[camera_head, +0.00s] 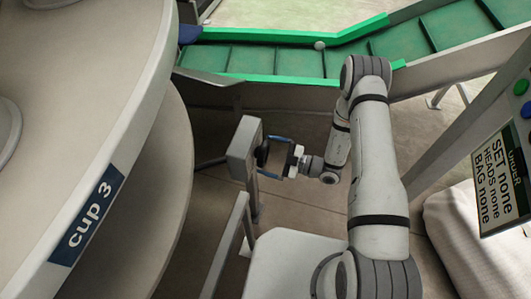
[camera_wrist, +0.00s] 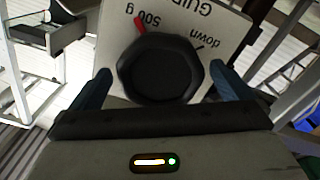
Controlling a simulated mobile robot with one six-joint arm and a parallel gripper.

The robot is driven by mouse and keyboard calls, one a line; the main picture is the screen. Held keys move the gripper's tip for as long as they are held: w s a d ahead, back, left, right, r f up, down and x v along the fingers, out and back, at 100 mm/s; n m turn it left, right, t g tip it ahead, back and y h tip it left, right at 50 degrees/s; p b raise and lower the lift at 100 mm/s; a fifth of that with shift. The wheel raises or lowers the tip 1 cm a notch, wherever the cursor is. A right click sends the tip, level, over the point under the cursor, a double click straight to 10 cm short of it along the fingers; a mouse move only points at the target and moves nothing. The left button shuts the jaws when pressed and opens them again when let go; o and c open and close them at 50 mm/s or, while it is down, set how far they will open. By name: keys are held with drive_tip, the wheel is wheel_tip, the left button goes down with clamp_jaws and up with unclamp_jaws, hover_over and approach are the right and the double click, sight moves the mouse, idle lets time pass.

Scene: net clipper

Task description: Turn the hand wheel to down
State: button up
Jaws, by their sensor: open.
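The hand wheel (camera_wrist: 158,70) is a black, many-sided knob on a pale plate (camera_wrist: 110,45) in the wrist view. The lettering is upside down. My gripper (camera_wrist: 160,74) is open, with one blue finger on each side of the wheel. Small gaps seem to show between fingers and wheel; contact cannot be told. In the head view the wheel (camera_head: 262,153) is a small dark shape on a grey post, between my blue fingers.
A large pale round machine marked "cup 3" (camera_head: 88,215) fills the left. A green conveyor (camera_head: 265,62) with a small pale ball (camera_head: 319,45) runs behind. An order panel (camera_head: 495,175) stands right, above a white sack (camera_head: 465,225). A grey rail (camera_head: 232,235) stands below the post.

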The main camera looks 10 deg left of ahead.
drive_tip(key=shift+w+a, duration=0.1)
drive_tip(key=shift+a, duration=0.8)
drive_tip(key=shift+c, duration=0.2)
drive_tip(key=c, duration=0.8)
